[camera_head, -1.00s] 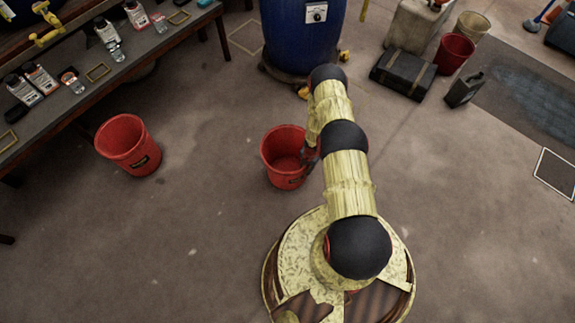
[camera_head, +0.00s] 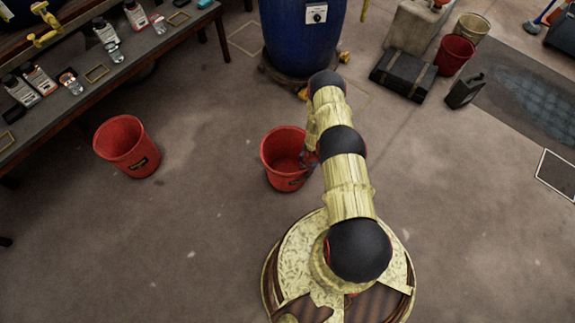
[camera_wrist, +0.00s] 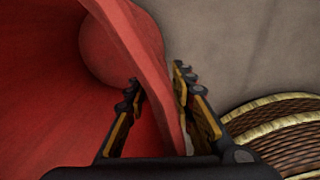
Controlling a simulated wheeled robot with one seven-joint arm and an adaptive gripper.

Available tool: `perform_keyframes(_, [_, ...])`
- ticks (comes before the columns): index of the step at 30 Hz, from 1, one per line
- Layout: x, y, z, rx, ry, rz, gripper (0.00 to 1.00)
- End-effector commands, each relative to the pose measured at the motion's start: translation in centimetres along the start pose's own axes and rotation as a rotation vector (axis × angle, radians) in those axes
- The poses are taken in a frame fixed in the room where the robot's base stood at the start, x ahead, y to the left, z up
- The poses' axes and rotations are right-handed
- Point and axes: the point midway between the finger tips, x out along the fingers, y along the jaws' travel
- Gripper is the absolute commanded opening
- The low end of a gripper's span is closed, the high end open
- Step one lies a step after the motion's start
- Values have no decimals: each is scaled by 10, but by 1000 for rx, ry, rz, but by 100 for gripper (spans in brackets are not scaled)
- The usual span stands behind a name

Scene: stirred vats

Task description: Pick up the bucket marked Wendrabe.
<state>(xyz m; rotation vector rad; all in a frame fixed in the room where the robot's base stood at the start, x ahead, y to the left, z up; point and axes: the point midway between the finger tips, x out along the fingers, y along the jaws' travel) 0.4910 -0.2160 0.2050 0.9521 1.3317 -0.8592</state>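A red bucket (camera_head: 280,168) stands upright on the floor, left of my arm. A dark label shows low on its front, but it is too small to read. My gripper (camera_head: 309,158) is at its right rim, partly hidden by my arm. In the wrist view my gripper (camera_wrist: 158,85) straddles the wall of the red bucket (camera_wrist: 55,100), one finger inside and one outside. A small gap shows between the inner finger and the wall. A second red bucket (camera_head: 127,147) stands farther left, its dark label also unreadable.
A blue vat (camera_head: 300,35) stands behind my arm. A bench (camera_head: 85,95) with bottles runs along the left. A dark case (camera_head: 402,73), a jerrycan (camera_head: 465,90) and another red bucket (camera_head: 454,53) are at the back right. Floor between the two front buckets is clear.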

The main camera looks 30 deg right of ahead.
Motion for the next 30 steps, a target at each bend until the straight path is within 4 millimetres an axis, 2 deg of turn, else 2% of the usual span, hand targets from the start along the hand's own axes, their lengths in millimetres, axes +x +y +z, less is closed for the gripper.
perform_keyframes(8, [1,0,0,0,0,0,25])
perform_keyframes(21, [1,0,0,1,0,0,1])
perform_keyframes(30, [1,0,0,1,1,-1,0])
